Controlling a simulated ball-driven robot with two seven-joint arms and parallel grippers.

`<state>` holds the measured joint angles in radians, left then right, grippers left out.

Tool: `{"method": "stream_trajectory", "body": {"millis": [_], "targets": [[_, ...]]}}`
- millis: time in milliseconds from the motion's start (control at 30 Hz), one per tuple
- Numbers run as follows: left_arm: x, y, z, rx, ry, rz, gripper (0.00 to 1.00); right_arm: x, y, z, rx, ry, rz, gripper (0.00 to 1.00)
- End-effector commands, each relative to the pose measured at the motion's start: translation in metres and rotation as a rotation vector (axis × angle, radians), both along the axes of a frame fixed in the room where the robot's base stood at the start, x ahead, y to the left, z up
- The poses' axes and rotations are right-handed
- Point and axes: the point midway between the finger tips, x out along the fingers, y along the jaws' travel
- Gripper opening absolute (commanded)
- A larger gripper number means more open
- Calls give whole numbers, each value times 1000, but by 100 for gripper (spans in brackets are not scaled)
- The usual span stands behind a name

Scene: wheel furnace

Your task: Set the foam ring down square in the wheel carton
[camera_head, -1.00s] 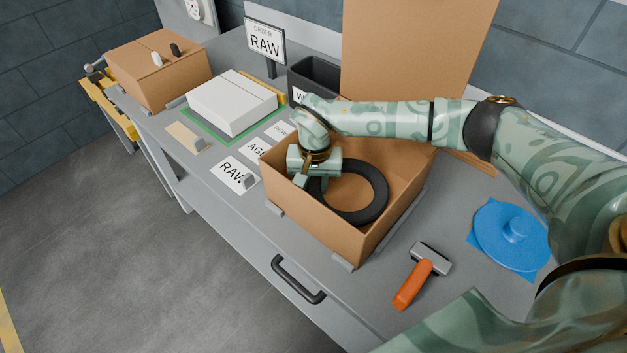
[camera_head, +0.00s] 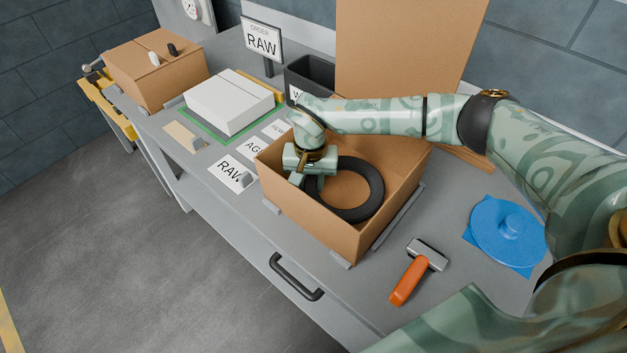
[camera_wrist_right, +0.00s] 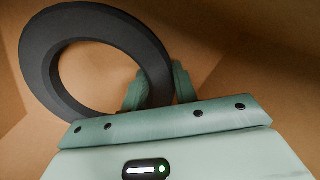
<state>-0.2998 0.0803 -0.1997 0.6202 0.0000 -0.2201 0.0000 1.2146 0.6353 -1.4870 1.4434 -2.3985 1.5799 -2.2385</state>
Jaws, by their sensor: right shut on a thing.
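The foam ring (camera_head: 372,199) is a thick dark ring inside the open brown wheel carton (camera_head: 320,224). My right gripper (camera_head: 318,184) reaches down into the carton and is shut on the ring's left side. In the right wrist view the gripper's fingers (camera_wrist_right: 160,88) pinch the near right part of the ring (camera_wrist_right: 45,75), with carton walls around it. I cannot tell whether the ring touches the carton floor. My left gripper is not in view.
A hammer (camera_head: 417,272) with an orange handle and a blue lidded disc (camera_head: 508,233) lie right of the carton. A white box (camera_head: 229,105), a RAW card (camera_head: 232,174), a dark bin (camera_head: 313,75) and a closed brown carton (camera_head: 155,75) stand left and behind. A tall brown panel (camera_head: 405,50) rises behind.

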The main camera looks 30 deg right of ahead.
Motion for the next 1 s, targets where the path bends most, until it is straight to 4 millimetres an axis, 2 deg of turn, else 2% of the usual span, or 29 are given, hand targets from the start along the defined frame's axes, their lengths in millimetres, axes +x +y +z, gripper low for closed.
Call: {"method": "stream_trajectory", "body": {"millis": [33, 233, 267, 333, 367, 700, 1000], "targets": [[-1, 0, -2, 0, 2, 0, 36, -8, 4, -12, -3, 19, 9, 0], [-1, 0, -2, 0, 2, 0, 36, -8, 5, -13, -2, 20, 10, 0], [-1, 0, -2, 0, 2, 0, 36, -8, 5, -13, -2, 20, 10, 31], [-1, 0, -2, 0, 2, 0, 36, -8, 5, -13, -2, 18, 10, 51], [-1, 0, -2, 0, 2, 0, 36, -8, 5, -13, -3, 19, 10, 54], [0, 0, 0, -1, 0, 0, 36, -9, 3, -10, -4, 22, 5, 54], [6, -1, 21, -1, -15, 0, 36, -8, 3, 20, -4, 20, 4, 54]]}}
